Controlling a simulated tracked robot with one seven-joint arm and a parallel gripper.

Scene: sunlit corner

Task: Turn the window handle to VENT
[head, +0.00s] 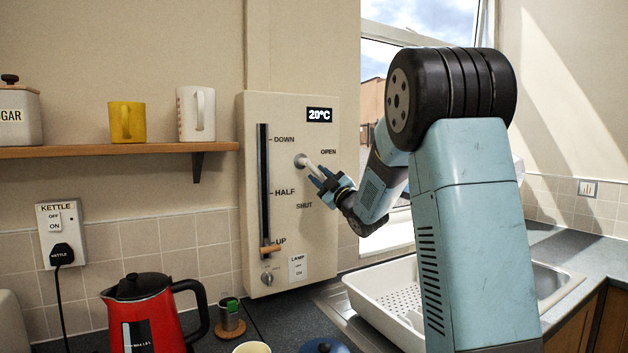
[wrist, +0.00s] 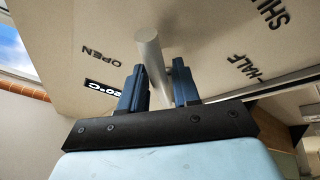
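The window handle (head: 312,167) is a pale grey bar on a round pivot on the cream wall panel (head: 270,106). In the head view it points right and slightly down, between the labels OPEN (head: 328,152) and SHUT (head: 304,206). No VENT label is readable; my gripper and arm cover part of that area. My gripper (head: 322,180) is at the handle's free end. In the wrist view the handle (wrist: 150,55) runs between the two blue fingers (wrist: 160,85), which look closed on it from both sides.
The panel also carries a slider (head: 268,248) near UP, a small knob (head: 267,277) and a LAMP switch (head: 298,268). Below stand a red kettle (head: 142,318) and a white dish rack (head: 380,297). A shelf (head: 100,150) with mugs is at left; the window is behind my arm.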

